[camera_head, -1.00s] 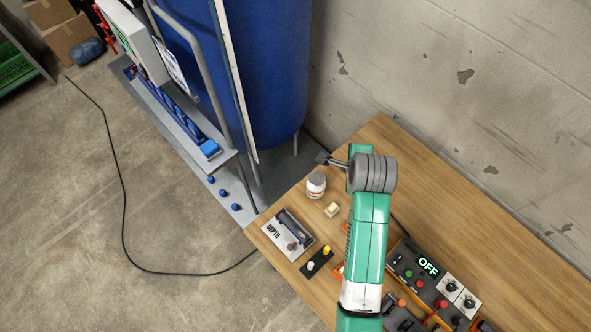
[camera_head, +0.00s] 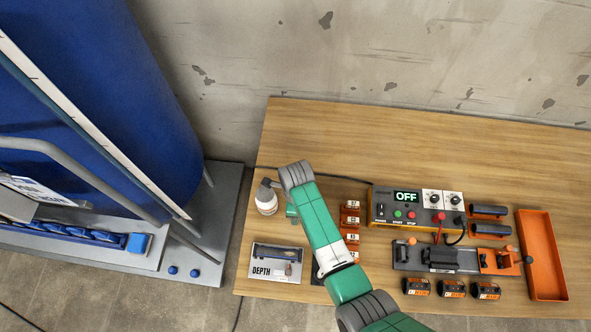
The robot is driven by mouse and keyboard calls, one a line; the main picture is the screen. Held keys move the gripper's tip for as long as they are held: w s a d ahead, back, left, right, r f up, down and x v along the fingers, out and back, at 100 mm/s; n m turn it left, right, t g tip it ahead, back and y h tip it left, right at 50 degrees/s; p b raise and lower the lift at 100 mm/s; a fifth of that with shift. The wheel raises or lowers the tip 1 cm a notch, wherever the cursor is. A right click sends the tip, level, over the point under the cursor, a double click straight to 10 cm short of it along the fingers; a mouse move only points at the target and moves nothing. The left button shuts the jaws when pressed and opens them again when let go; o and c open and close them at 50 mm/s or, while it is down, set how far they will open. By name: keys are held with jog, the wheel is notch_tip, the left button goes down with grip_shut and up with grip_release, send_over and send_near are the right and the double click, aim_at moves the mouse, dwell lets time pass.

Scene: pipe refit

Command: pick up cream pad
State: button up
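The cream pad does not show now; my green arm covers the table just right of the white bottle (camera_head: 266,203), the area where the pad lay in the earlier view. My arm reaches over the left part of the wooden table, with its grey wrist above the bottle's right side.
A DEPTH gauge plate (camera_head: 277,262) lies at the table's front left. Several orange labelled blocks (camera_head: 350,221) stand right of my arm. Further right are a control box (camera_head: 417,209) reading OFF, a clamp fixture (camera_head: 440,258) and an orange tray (camera_head: 541,254). The back of the table is clear.

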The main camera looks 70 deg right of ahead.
notch_tip(320, 180, down, 2)
jog(key=shift+f, duration=0.1)
jog(key=shift+w, duration=0.1)
jog(key=c, duration=1.1)
jog(key=shift+o, duration=0.2)
notch_tip(320, 180, up, 10)
jog(key=shift+r+p, duration=0.1)
jog(key=shift+p, duration=0.85)
